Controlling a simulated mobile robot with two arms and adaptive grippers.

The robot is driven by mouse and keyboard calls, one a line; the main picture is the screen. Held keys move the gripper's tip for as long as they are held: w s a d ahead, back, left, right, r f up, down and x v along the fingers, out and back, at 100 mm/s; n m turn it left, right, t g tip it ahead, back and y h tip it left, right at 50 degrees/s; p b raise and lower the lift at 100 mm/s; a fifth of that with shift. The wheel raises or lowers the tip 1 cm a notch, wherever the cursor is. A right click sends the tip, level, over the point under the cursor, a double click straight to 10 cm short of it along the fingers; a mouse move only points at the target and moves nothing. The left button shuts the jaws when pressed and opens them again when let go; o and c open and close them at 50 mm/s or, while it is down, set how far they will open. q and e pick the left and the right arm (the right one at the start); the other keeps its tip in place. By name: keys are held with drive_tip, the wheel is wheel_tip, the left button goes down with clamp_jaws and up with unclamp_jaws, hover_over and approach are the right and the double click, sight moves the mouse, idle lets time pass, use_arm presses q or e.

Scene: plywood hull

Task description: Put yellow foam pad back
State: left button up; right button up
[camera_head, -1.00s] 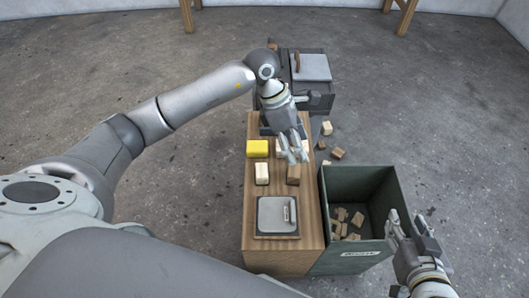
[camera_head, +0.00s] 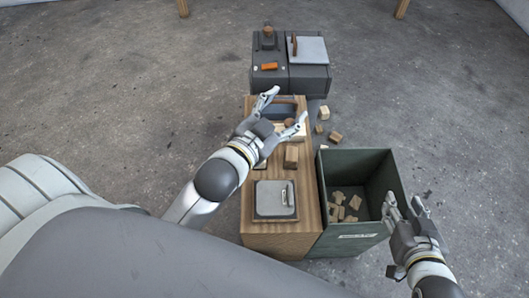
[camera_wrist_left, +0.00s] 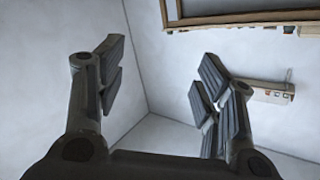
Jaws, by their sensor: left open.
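The yellow foam pad is not visible in either current view; my left wrist and hand cover the part of the wooden bench (camera_head: 312,190) where it lay. My left gripper (camera_head: 288,105) is over the far half of the bench, fingers spread wide and pointing away. In the left wrist view its fingers (camera_wrist_left: 160,85) are apart with nothing between them, facing pale walls. My right gripper (camera_head: 408,200) is at the right edge of the green bin, its fingers apart and empty.
A brown block (camera_head: 291,157) and a grey square plate (camera_head: 275,185) are on the bench. The green bin (camera_head: 352,166) beside it holds several wood pieces. A grey cabinet (camera_head: 290,80) stands behind, with an orange block (camera_head: 268,67) on top. Loose blocks (camera_head: 335,136) lie on the floor.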

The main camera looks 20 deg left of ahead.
use_arm(q)
drive_tip(key=s+f+n+g, duration=0.3)
drive_tip(key=s+f+g, duration=0.2)
drive_tip(key=s+f, duration=0.2)
drive_tip(key=shift+s+a+f+n, duration=0.2)
drive_tip(key=shift+a+f+n, duration=0.15)
drive_tip(key=shift+f, duration=0.35)
